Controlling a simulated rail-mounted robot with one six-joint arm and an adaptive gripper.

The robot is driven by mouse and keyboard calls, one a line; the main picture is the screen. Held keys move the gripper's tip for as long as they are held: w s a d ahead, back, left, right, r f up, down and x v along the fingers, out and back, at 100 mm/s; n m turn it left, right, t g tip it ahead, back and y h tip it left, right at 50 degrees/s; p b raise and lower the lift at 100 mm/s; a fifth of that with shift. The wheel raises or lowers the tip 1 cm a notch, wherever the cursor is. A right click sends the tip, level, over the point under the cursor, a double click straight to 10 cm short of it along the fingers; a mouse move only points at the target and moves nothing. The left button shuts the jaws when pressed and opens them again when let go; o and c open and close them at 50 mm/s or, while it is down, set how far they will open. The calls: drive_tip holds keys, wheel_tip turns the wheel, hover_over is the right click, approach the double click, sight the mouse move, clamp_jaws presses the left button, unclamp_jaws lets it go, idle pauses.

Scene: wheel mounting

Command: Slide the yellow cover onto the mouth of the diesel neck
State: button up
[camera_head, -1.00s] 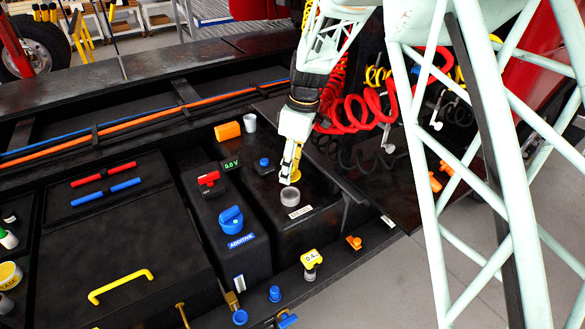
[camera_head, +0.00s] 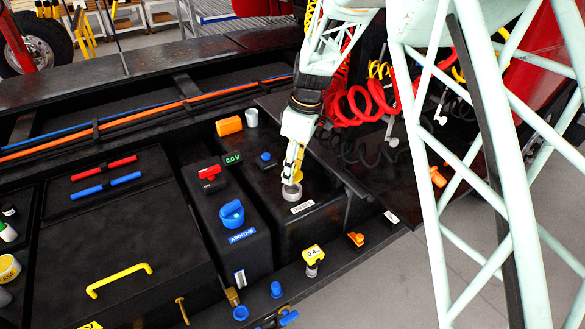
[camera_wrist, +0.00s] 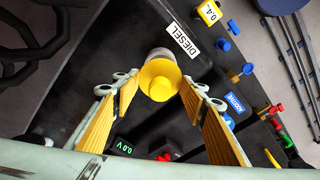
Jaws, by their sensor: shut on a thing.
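My gripper (camera_head: 293,174) points down over the black diesel tank (camera_head: 318,186) and is shut on the yellow cover (camera_wrist: 161,84). In the wrist view the cover sits between the yellow finger pads, with its round flat face towards the camera. The grey diesel neck (camera_head: 291,193) stands on the tank beside the white DIESEL label. The neck also shows in the wrist view (camera_wrist: 158,55), partly hidden behind the cover. The cover is at or just above the neck's mouth and covers most of it from the wrist. I cannot tell whether they touch.
To the left stands the additive tank with a blue cap (camera_head: 232,213) and a red switch (camera_head: 209,174). A small blue knob (camera_head: 265,158), an orange block (camera_head: 228,126) and a grey cup (camera_head: 251,118) are behind. Red coiled hoses (camera_head: 365,108) hang at the right.

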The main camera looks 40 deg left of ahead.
drive_tip(key=shift+f+b, duration=0.8)
drive_tip(key=shift+f, duration=0.65)
drive_tip(key=shift+f+b, duration=0.75)
drive_tip(key=shift+f, duration=0.5)
idle(0.9)
idle(0.4)
drive_tip(key=o, duration=1)
drive_tip(key=shift+r, duration=0.2)
drive_tip(key=shift+w+d+r, duration=0.1)
drive_tip(key=shift+d+r, duration=0.2)
drive_tip(key=shift+r, duration=1.6)
drive_tip(key=shift+w+d+r, duration=0.15)
drive_tip(key=shift+d+r, duration=0.1)
drive_tip(key=shift+r, duration=1.7)
drive_tip(key=shift+w+d+r, duration=0.1)
drive_tip(key=shift+d+r, duration=0.2)
drive_tip(key=shift+r, duration=1.6)
